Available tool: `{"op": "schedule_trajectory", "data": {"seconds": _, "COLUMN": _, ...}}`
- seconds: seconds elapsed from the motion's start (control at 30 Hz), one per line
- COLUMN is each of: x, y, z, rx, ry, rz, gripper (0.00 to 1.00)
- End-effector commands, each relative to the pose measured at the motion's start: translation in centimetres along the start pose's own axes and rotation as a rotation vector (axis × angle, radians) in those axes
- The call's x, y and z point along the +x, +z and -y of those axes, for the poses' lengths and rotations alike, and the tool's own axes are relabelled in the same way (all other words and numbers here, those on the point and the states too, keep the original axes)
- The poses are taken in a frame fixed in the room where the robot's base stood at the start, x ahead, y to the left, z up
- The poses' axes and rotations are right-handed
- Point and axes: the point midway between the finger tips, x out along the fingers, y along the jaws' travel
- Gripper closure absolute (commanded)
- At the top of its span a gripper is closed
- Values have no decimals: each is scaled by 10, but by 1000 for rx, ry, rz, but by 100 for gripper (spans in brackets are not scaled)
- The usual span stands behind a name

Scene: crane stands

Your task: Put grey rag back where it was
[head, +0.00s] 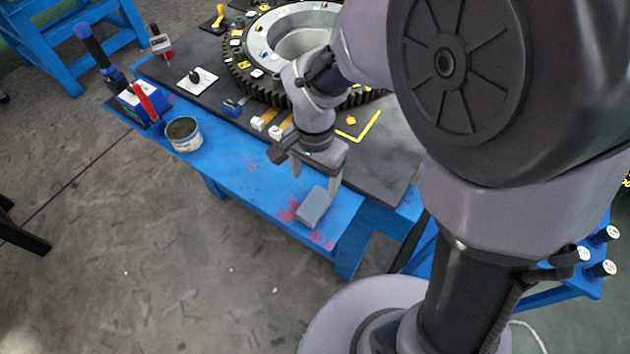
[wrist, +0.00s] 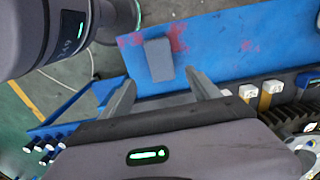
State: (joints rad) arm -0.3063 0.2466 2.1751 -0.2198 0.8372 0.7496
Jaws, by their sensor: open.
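The grey rag (head: 313,206) is a small block-like grey piece lying on the blue bench surface (head: 250,180), near red marks. It also shows in the wrist view (wrist: 158,60), on the blue surface beyond the fingertips. My gripper (head: 315,178) is open and empty, just above and behind the rag in the head view. In the wrist view its two fingers (wrist: 163,88) are spread, with the rag ahead of the gap between them. I cannot tell the exact height of the fingertips above the rag.
A black mat (head: 385,165) carries a large toothed ring (head: 258,88), small white-topped blocks (head: 275,132) and a yellow corner mark (head: 362,130). A round tin (head: 184,136) and a red-handled tool (head: 147,101) stand at the bench's left end. Blue surface between tin and rag is clear.

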Motion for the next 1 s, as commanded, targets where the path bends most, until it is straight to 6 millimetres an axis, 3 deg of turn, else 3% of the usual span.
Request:
{"op": "schedule_trajectory", "data": {"seconds": 0.07, "x": -14, "y": -1, "z": -3, "rx": -5, "ry": -19, "rz": -8, "gripper": 29}}
{"op": "schedule_trajectory", "data": {"seconds": 0.17, "x": -58, "y": -2, "z": -24, "rx": -39, "ry": -107, "rz": -49, "gripper": 29}}
{"op": "schedule_trajectory", "data": {"seconds": 0.3, "x": -123, "y": 13, "z": -73, "rx": -131, "ry": -267, "rz": -164, "gripper": 29}}
{"op": "schedule_trajectory", "data": {"seconds": 0.43, "x": -154, "y": 34, "z": -108, "rx": -218, "ry": -367, "rz": -287, "gripper": 29}}
{"op": "schedule_trajectory", "data": {"seconds": 0.57, "x": -163, "y": 46, "z": -122, "rx": -267, "ry": -405, "rz": -355, "gripper": 29}}
{"op": "schedule_trajectory", "data": {"seconds": 0.83, "x": -162, "y": 47, "z": -123, "rx": -276, "ry": -408, "rz": -362, "gripper": 29}}
{"op": "schedule_trajectory", "data": {"seconds": 1.0, "x": -134, "y": 47, "z": -123, "rx": -275, "ry": -408, "rz": -362, "gripper": 29}}
